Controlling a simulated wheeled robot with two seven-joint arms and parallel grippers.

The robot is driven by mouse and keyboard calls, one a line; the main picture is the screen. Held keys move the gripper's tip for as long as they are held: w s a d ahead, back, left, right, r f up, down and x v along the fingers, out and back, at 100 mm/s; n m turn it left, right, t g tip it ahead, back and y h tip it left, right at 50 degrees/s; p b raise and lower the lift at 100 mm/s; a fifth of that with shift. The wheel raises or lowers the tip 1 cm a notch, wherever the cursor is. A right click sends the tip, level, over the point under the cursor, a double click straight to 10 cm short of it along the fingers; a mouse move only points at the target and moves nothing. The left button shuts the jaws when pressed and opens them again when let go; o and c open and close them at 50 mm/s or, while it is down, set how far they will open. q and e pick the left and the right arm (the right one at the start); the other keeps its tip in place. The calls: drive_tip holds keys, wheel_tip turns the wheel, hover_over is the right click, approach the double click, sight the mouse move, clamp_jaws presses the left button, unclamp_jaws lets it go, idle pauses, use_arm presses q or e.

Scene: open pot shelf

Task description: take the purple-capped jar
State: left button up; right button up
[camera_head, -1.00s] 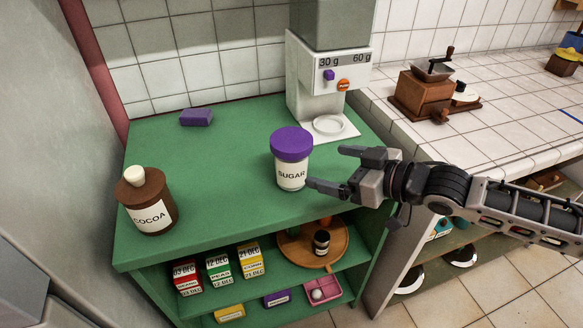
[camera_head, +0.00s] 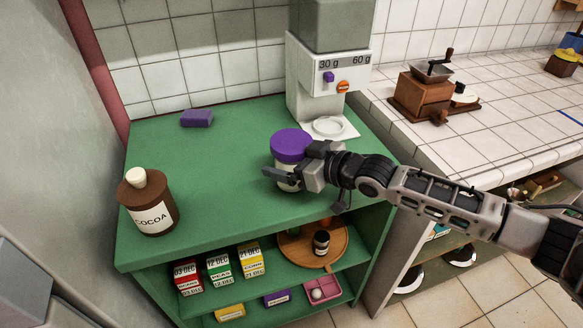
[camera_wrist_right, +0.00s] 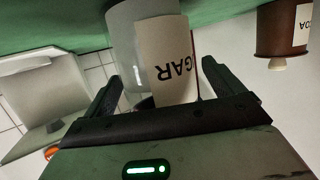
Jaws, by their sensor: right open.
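The purple-capped jar (camera_head: 291,147) stands upright on the green top of the shelf unit. Its white sugar label is mostly hidden behind my gripper in the head view. In the right wrist view the jar's label (camera_wrist_right: 167,62) appears upside down between the fingers. My right gripper (camera_head: 281,178) is open, with its fingers on either side of the jar. I cannot tell whether a finger touches the jar. My left gripper is not in view.
A brown cocoa jar (camera_head: 150,205) stands at the left front of the green top (camera_head: 220,200). A purple block (camera_head: 197,118) lies behind. A white dispenser (camera_head: 318,85) stands at the back right. Lower shelves hold small boxes and a round wooden tray (camera_head: 291,255).

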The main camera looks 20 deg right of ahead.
drive_tip(key=c, duration=1.4)
drive_tip(key=shift+o, duration=0.2)
drive_tip(key=shift+r, duration=0.1)
drive_tip(key=shift+r, duration=0.15)
